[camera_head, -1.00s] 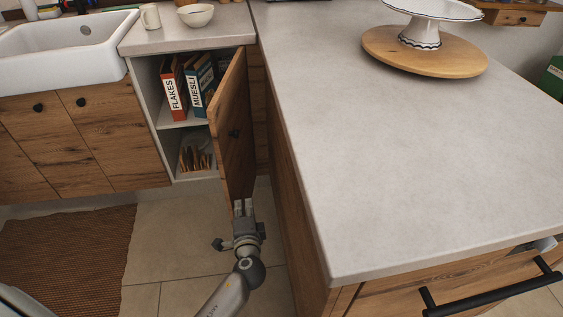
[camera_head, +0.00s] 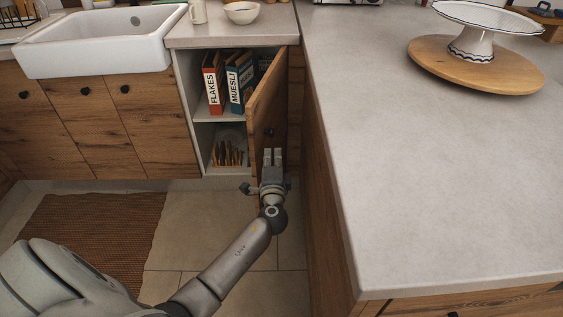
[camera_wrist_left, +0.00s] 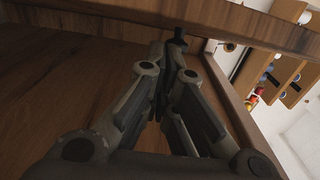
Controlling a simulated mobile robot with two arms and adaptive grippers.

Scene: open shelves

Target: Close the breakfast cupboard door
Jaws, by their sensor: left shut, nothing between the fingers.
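The breakfast cupboard door (camera_head: 264,98) is a wooden panel, hinged on the right, standing wide open towards me. Its dark round knob (camera_head: 270,131) is on the face turned to the right. The open cupboard shows a box marked FLAKES (camera_head: 212,84) and one marked MUESLI (camera_head: 235,86) on its shelf (camera_head: 219,114). My left gripper (camera_head: 273,153) is shut and empty, just below the knob in the head view and overlapping the door's lower part. In the left wrist view its closed fingers (camera_wrist_left: 164,55) point along wood, close to a dark knob-like piece (camera_wrist_left: 178,39). I cannot tell whether they touch.
The grey worktop (camera_head: 430,170) stands close on the right of the gripper. A cake stand (camera_head: 480,40) is on a wooden board on it. A white sink (camera_head: 95,48) is at the left. Open floor with a brown mat (camera_head: 85,230) lies in front.

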